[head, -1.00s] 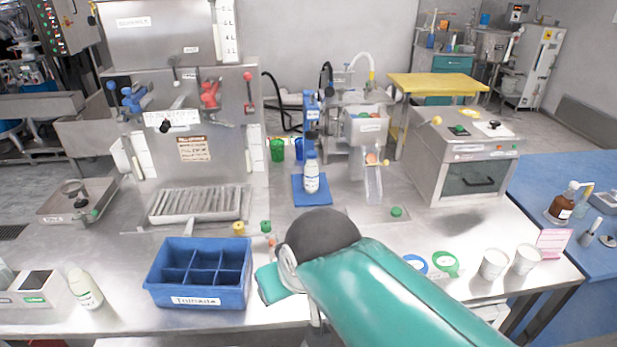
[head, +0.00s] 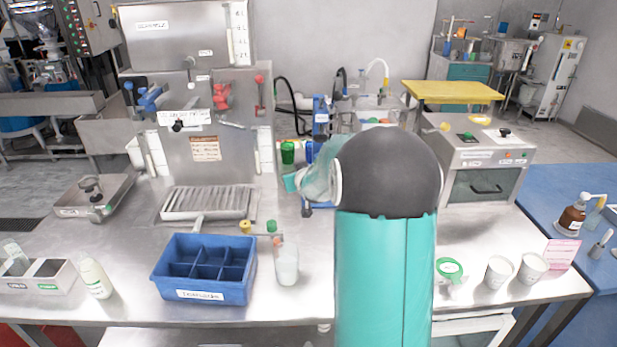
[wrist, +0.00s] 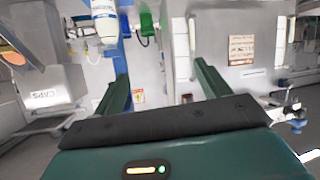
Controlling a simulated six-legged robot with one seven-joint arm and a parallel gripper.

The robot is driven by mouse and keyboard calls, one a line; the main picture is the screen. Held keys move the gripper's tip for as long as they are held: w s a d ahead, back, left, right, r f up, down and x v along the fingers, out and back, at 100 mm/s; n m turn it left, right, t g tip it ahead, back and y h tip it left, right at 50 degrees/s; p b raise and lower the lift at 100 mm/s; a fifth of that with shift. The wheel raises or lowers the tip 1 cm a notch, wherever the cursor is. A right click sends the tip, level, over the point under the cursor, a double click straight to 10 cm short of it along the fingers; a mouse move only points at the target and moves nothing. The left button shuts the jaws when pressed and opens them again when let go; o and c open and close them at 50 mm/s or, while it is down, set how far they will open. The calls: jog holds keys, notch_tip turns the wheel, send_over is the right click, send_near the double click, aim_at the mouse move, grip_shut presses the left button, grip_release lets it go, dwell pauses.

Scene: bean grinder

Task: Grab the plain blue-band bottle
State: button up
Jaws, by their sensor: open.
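A white bottle with a blue band (wrist: 105,24) shows at the top left of the wrist view, its top cut off by the picture edge. In the head view my arm hides it. My gripper (wrist: 160,75) is open and empty, its two dark green fingers wide apart. The bottle is beyond the left finger, not between the fingers, and I see no contact. In the head view my gripper is mostly hidden behind my arm's dark joint, near the blue mat (head: 308,210).
A blue divided crate (head: 205,268) and a whitish container (head: 286,264) stand at the front. Another white bottle (head: 95,277) stands at the left. A green cup (head: 287,152) is behind my gripper. Two white cups (head: 499,272) (head: 532,267) stand at the right.

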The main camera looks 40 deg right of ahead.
jog(key=d+f+m+t+h, duration=0.1)
jog(key=d+f, duration=0.3)
jog(key=d, duration=0.2)
jog(key=d+f+t, duration=0.1)
jog(key=d+f, duration=0.4)
jog(key=d, duration=0.2)
jog(key=x, duration=1.3)
jog(key=shift+w+d+r, duration=0.1)
jog(key=shift+w+r, duration=0.15)
jog(key=shift+w, duration=0.15)
jog(key=c, duration=1)
